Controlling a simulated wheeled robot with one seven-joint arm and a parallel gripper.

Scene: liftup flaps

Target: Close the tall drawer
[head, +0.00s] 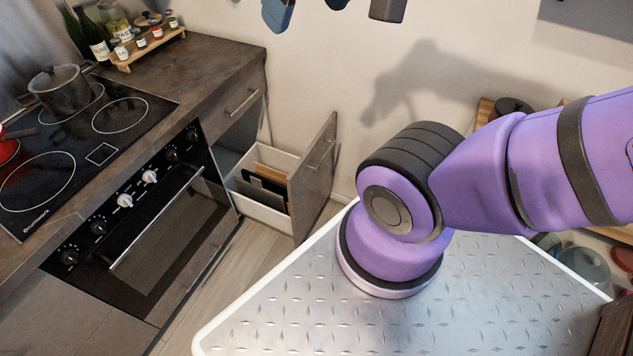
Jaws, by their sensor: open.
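The tall drawer (312,180) stands pulled out of the cabinet, just right of the oven. Its grey-brown front has a bar handle near the top on the outer side. Behind the front, the light drawer box (262,212) is exposed and holds upright boards or trays, one wooden and one dark. My purple arm rises to the right of the drawer and runs out at the right edge. I cannot make out my gripper in this view.
A shallow closed drawer (240,98) sits above the opening. The oven (165,225) and a hob (75,135) with a pot (62,90) are at left. My metal-plated base is close to the drawer front. Cut-off dark objects (388,8) show along the top edge.

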